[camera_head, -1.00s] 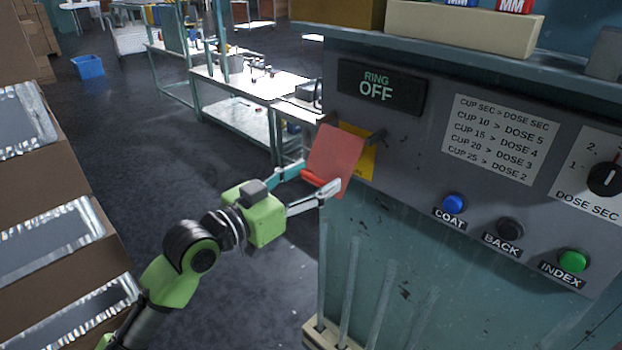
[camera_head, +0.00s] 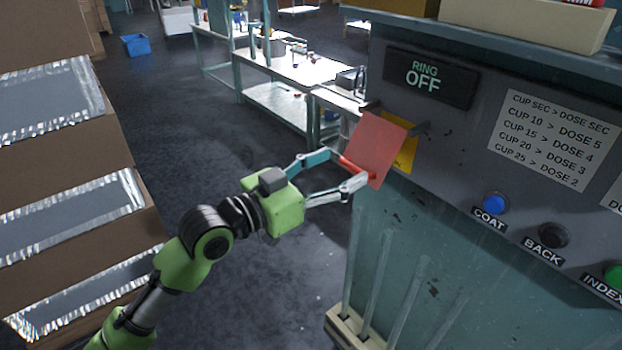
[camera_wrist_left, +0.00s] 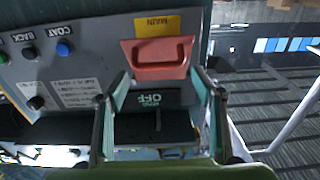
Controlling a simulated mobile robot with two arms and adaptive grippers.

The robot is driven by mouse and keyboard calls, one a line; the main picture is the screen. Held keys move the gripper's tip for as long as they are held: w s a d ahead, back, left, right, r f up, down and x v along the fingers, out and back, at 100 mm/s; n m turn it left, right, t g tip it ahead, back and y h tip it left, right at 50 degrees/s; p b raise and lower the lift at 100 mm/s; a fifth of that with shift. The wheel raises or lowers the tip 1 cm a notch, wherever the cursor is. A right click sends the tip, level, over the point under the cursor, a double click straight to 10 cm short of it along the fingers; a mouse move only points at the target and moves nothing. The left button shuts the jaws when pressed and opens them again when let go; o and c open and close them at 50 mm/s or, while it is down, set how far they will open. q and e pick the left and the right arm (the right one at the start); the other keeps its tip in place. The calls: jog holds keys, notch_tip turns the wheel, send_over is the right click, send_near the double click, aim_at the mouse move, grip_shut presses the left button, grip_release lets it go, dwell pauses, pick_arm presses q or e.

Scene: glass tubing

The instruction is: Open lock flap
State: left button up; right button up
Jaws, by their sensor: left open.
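The red lock flap (camera_head: 375,150) stands out at an angle from the grey panel of the machine, in front of a yellow plate (camera_head: 405,154). A raised red lip runs along its near lower edge. My left gripper (camera_head: 350,169) is open, with its two fingertips at that lip; whether they touch it I cannot tell. In the left wrist view the flap (camera_wrist_left: 157,60) lies just beyond the fingertips of my left gripper (camera_wrist_left: 160,80), below a yellow label (camera_wrist_left: 157,26) reading MAIN. My right gripper is not in view.
A sign reading RING OFF (camera_head: 430,78) sits above the flap. A blue COAT button (camera_head: 495,203) and a black BACK button (camera_head: 553,236) are to the right. Glass rods (camera_head: 375,285) stand in a rack below. Stacked cartons (camera_head: 75,165) fill the left.

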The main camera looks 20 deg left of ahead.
pick_arm(q)
jog(key=v, duration=0.8)
jog(key=shift+s, duration=0.3)
jog(key=shift+a+r, duration=0.15)
